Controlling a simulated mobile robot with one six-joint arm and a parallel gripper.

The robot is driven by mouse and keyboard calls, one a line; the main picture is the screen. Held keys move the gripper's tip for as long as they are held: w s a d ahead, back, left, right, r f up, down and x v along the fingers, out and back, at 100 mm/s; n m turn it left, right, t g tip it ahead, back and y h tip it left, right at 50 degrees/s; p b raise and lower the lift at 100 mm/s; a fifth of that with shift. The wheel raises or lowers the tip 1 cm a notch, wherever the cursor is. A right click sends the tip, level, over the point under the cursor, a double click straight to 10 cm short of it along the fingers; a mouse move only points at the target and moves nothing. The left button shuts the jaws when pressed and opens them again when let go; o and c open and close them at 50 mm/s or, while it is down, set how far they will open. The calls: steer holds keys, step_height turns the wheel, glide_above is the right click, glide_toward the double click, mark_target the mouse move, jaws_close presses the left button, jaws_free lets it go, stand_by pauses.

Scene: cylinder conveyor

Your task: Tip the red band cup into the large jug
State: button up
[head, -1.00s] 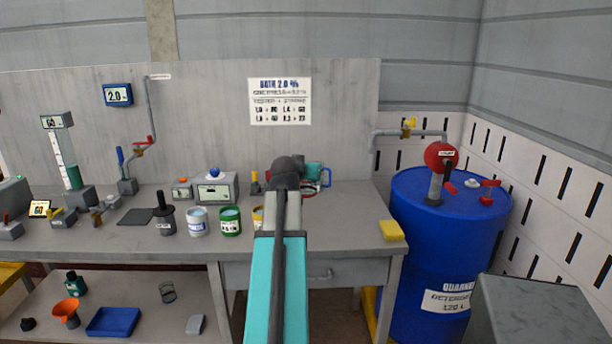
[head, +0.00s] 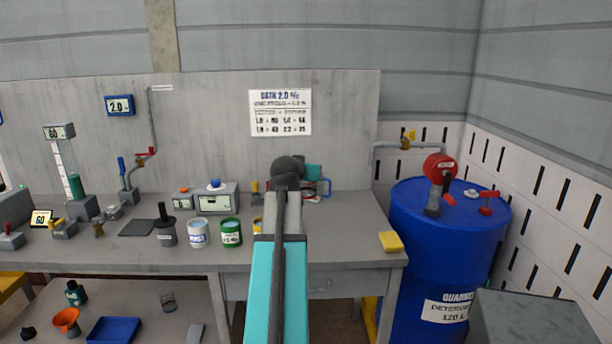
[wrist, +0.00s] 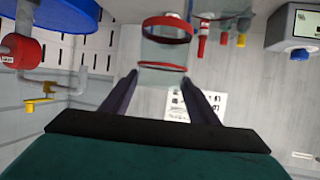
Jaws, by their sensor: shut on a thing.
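My gripper (wrist: 159,76) is shut on the red band cup (wrist: 162,50), a clear vessel with a red ring near its end and another near the fingertips. The cup sits between the two dark fingers in the wrist view. In the head view my arm hides the gripper and most of what is around it. A blue handle-like shape (head: 327,187) shows just right of my arm above the bench. I cannot tell whether it belongs to the large jug. The jug is not clearly seen in either view.
The grey bench (head: 350,235) has clear room right of my arm, up to a yellow sponge-like block (head: 390,242). A white tin (head: 198,233) and a green tin (head: 231,233) stand left of my arm. A blue drum (head: 430,255) with a red-ended pipe stands at right.

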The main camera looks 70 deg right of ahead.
steer(key=shift+r+p, duration=0.8)
steer(key=shift+r, duration=0.85)
steer(key=shift+w, duration=0.1)
steer(key=w+a+f+n+t+y, duration=0.15)
steer(key=w+a, duration=0.45)
steer(key=w, duration=0.6)
steer(key=w+a+f+n+t, duration=0.25)
steer(key=w+a, duration=0.35)
steer(key=w, duration=0.6)
steer(key=w+a+f+n+t+y, duration=0.25)
steer(key=w+a+n+t, duration=0.25)
steer(key=w+a, duration=1.3)
steer(key=w+a+f+n+t+y, duration=0.15)
steer(key=w+a, duration=0.25)
steer(key=a, duration=0.4)
steer(key=w+a+n+y, duration=0.1)
steer(key=w+a+y, duration=0.15)
steer(key=a, duration=0.55)
steer(key=w+a+f+n+t+y, duration=0.1)
steer(key=w+a+n, duration=0.1)
steer(key=w+a, duration=0.45)
steer(key=a+f+n+y, duration=0.1)
steer(key=a+n+y, duration=0.2)
steer(key=a, duration=2.1)
steer(key=shift+w+a+f+t+y, duration=0.3)
steer(key=shift+a+f+t+y, duration=0.15)
steer(key=shift+y, duration=0.35)
steer(key=shift+d+n, duration=0.1)
steer(key=shift+n, duration=0.15)
